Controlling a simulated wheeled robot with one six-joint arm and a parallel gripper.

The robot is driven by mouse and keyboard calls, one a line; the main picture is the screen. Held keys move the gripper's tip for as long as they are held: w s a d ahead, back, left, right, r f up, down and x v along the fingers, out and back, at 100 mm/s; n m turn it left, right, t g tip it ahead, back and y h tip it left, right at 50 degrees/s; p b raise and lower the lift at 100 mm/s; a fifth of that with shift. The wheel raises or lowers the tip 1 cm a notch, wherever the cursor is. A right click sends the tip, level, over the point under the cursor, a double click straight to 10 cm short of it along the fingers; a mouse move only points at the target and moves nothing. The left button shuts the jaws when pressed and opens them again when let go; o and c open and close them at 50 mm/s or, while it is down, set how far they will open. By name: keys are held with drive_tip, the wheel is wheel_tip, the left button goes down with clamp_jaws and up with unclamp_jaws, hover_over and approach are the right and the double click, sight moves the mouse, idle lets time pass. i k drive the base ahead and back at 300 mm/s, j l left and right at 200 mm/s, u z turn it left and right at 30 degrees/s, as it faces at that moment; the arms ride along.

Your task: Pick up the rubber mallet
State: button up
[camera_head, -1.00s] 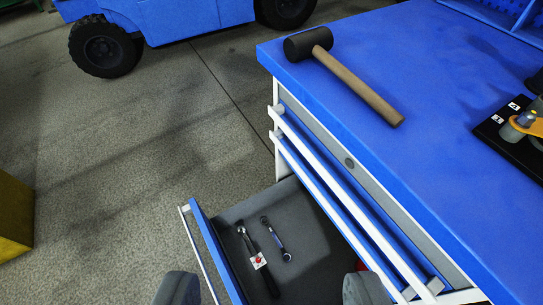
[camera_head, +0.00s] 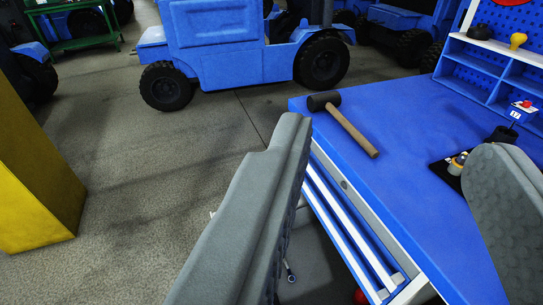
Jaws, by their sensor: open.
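The rubber mallet (camera_head: 345,125) lies on the blue top of the workbench (camera_head: 420,190), near its far left corner. Its black head (camera_head: 323,101) is at the far left end and its wooden handle slants toward the near right. My gripper (camera_head: 400,150) is open, with one large grey finger at the left and the other at the right edge. The mallet shows beyond and between the fingers, apart from both. The left finger hides part of the bench's drawers.
An open lower drawer (camera_head: 310,262) sticks out below the bench, mostly behind the left finger, with a wrench (camera_head: 289,272) in it. A black mat with small parts and a blue shelf (camera_head: 480,75) stand at the right. A yellow block (camera_head: 35,180) and a blue vehicle (camera_head: 230,45) are on the floor.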

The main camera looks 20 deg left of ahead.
sight(329, 101)
drive_tip(key=k+j, duration=0.2)
drive_tip(key=k, duration=0.25)
drive_tip(key=k+j+u, duration=0.15)
drive_tip(key=k, duration=0.25)
drive_tip(key=k+j, duration=0.35)
drive_tip(key=i+l, duration=0.4)
drive_tip(key=i+l+u, duration=0.15)
drive_tip(key=i+l, duration=0.65)
drive_tip(key=l, duration=0.25)
drive_tip(key=i+l+u, duration=0.15)
drive_tip(key=i+l, duration=0.25)
drive_tip(key=l, duration=0.1)
